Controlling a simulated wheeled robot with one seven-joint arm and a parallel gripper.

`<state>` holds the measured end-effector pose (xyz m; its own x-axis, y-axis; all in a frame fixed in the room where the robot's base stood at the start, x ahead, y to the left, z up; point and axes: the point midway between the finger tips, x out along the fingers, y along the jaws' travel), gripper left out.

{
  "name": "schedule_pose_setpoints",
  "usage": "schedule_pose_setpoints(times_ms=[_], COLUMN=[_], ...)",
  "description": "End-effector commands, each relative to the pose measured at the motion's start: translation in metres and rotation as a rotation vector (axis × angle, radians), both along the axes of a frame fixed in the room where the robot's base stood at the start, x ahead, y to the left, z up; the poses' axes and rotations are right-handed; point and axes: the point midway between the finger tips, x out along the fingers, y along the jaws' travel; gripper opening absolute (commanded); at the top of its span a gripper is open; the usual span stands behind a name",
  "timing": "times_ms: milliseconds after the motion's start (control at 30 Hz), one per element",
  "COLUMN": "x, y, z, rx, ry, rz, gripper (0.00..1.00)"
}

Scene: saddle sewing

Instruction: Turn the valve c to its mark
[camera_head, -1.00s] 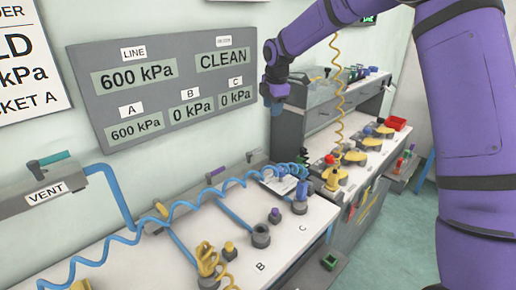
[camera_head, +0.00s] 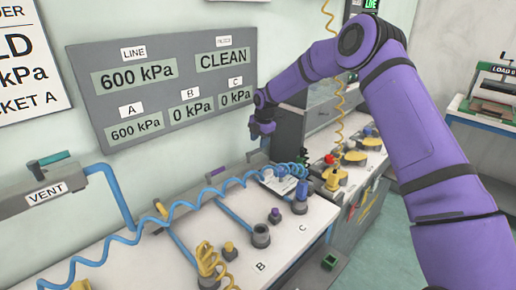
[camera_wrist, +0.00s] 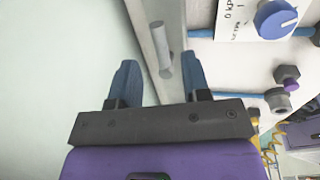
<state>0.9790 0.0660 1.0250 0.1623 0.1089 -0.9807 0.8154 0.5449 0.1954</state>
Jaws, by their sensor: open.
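The grey rail (camera_wrist: 150,15) runs along the wall. In the wrist view a light grey bar-like handle (camera_wrist: 161,48) stands on it, seen between the blue fingers of my gripper (camera_wrist: 157,82). No letter or mark shows on this handle, so I cannot tell if it is valve c. In the head view my gripper (camera_head: 263,131) points down over the far end of the rail, near a purple handle (camera_head: 253,156). My gripper is open and holds nothing; contact with the handle cannot be told. The display panel (camera_head: 103,105) shows C at 0 kPa.
The bench holds sockets, including one with a purple cap (camera_head: 275,214), and a coiled blue hose (camera_head: 130,238). A coiled yellow hose (camera_head: 338,95) hangs beyond.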

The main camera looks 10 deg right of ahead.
Motion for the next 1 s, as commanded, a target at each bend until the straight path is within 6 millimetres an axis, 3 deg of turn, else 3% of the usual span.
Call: schedule_pose_setpoints(times_ms=[100, 300, 667, 867, 1000], x=[0.002, 0.006, 0.007, 0.006, 0.006], y=[0.002, 0.004, 0.005, 0.004, 0.005], z=[-0.019, -0.037, -0.04, -0.04, -0.04], rx=[0.0, -0.001, -0.001, 0.0, 0.0], ry=[0.002, 0.001, -0.001, 0.0, 0.0], rz=[0.0, 0.0, 0.0, 0.0, 0.0], gripper=[0.43, 0.43, 0.43, 0.0, 0.0])
